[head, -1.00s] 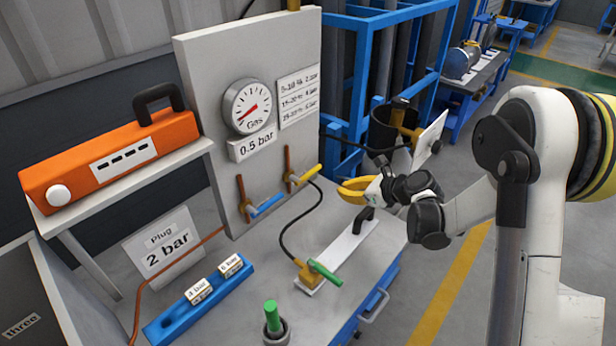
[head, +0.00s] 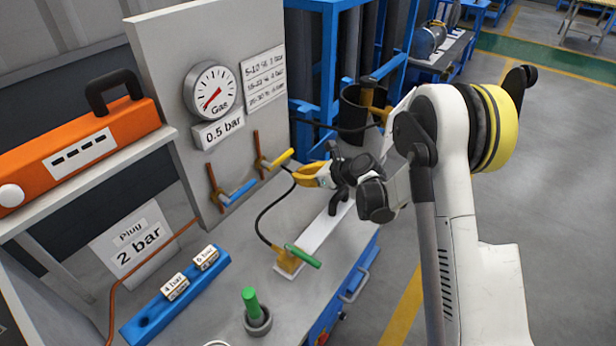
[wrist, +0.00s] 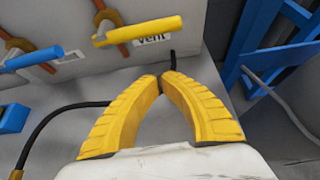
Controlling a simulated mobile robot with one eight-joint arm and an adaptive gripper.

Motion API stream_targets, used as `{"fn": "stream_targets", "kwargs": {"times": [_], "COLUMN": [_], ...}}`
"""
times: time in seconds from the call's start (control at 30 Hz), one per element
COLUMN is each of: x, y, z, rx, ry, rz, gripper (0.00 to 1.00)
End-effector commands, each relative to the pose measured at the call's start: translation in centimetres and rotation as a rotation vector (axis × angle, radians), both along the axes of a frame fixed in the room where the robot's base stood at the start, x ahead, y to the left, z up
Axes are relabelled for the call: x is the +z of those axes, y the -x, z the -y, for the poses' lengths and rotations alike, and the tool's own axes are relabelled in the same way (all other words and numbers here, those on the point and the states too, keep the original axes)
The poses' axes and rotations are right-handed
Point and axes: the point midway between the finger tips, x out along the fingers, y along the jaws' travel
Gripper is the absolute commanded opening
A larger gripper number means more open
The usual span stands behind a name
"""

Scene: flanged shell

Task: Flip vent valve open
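The vent valve has a yellow handle (head: 280,159) on the upright grey panel, sticking out to the right of an orange-brown pipe. In the wrist view, the yellow handle (wrist: 137,31) lies level above a label reading "vent". My gripper (head: 298,175) has yellow fingers and is just right of and below the handle in the head view.
A blue valve handle (head: 238,193) sits left of the yellow one. A black hose (head: 262,215) curves to a green-handled fitting (head: 302,256) on the bench. A gauge (head: 211,91) is above, with a "0.5 bar" label. A blue frame (head: 330,70) stands behind.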

Motion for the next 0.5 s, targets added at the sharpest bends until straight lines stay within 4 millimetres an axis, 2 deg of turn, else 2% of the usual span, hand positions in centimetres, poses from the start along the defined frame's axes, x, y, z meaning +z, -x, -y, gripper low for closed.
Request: {"fn": "stream_targets", "kwargs": {"times": [0.03, 0.17, 0.3, 0.5], "x": [-0.9, -2.2, 0.3, 1.9], "y": [-0.6, -2.0, -2.1, -2.4], "z": [-0.9, -2.6, -2.8, -3.1], "rx": [0.003, 0.001, 0.001, 0.000], "ry": [0.001, 0.000, 0.001, 0.000], "rz": [0.000, 0.000, 0.001, 0.000], "gripper": [0.00, 0.00, 0.00, 0.00]}}
